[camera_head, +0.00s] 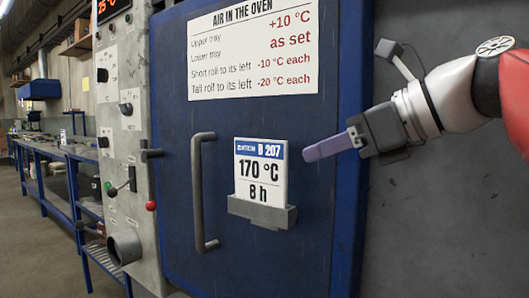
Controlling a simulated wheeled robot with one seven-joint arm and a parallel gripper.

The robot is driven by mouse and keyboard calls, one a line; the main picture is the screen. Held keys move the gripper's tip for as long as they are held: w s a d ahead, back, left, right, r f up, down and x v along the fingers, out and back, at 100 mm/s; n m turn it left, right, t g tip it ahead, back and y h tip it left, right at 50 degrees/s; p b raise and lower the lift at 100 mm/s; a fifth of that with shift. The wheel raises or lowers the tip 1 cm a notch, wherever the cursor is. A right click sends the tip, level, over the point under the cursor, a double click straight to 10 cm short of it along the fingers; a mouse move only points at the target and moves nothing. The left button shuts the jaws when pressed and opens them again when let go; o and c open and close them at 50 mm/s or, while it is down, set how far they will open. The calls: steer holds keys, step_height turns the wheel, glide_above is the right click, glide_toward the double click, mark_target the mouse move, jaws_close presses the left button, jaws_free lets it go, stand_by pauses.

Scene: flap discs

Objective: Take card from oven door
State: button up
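A white card (261,180) with a blue header stands upright in a grey holder (262,213) on the blue oven door (180,120). It reads "B 207", "170 °C", "8 h"; its lower edge is hidden in the holder. My gripper (308,153) reaches in from the right. Its purple finger points left toward the card's upper right, with a gap between them in the picture. The fingers overlap in this side view, so I cannot tell whether they are open or shut. Nothing shows held at the tip.
A larger white sign (252,50) headed "AIR IN THE OVEN" is on the door above the card. A grey vertical handle (198,195) sticks out left of the card. A control panel (125,150) with knobs and a red-tipped lever stands farther left. Blue workbenches (60,180) line the left background.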

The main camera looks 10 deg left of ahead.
steer(key=shift+s+a+r+m+y, duration=0.15)
steer(key=shift+a+r, duration=0.1)
steer(key=shift+r, duration=0.15)
steer(key=shift+w+a+r+m+y, duration=0.15)
steer(key=shift+a+r, duration=0.1)
steer(key=shift+r, duration=0.15)
steer(key=b+x, duration=0.1)
steer(key=x, duration=0.4)
steer(key=b+x, duration=0.1)
steer(key=x, duration=0.5)
steer(key=shift+s+a+f, duration=0.1)
steer(key=shift+a, duration=0.2)
jaws_close()
stand_by(0.6)
step_height(320, 180, up, 3)
steer(key=shift+f+p, duration=0.1)
steer(key=shift+p, duration=1.15)
steer(key=shift+r, duration=2.1)
